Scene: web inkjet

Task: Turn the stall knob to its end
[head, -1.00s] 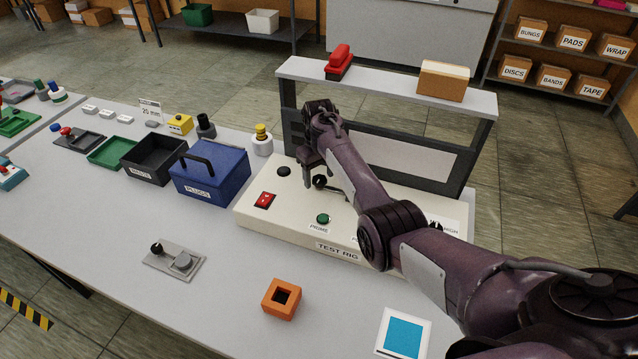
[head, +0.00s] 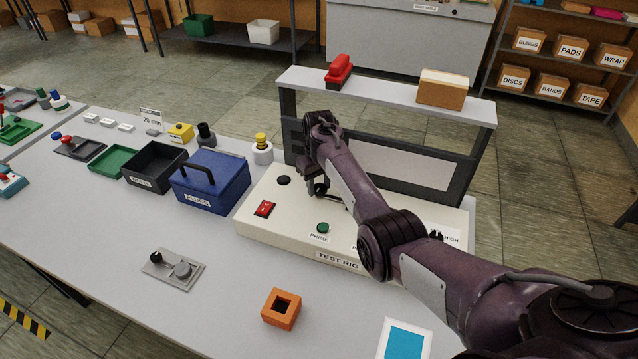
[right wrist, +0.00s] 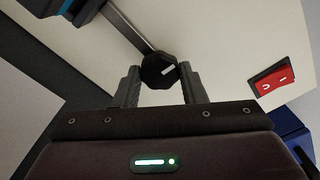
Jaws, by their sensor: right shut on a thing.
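The black knob (head: 320,189) is on the cream test rig (head: 285,222), at the end of a grey rod. In the right wrist view the knob (right wrist: 158,71) is dark and faceted with a white mark, and the grey rod runs from it to the upper left. No label naming it as the stall knob is legible. My right gripper (head: 312,190) reaches down over it from above, with its fingers (right wrist: 160,88) on either side, shut on the knob. The gripper partly hides the knob in the head view. My left gripper is not in view.
The rig also carries a red rocker switch (head: 264,208), a green button (head: 322,228) and a dark round button (head: 284,180). A shelf (head: 385,87) stands behind it. A blue box (head: 210,180) is to the left. An orange block (head: 281,308) sits in front on open table.

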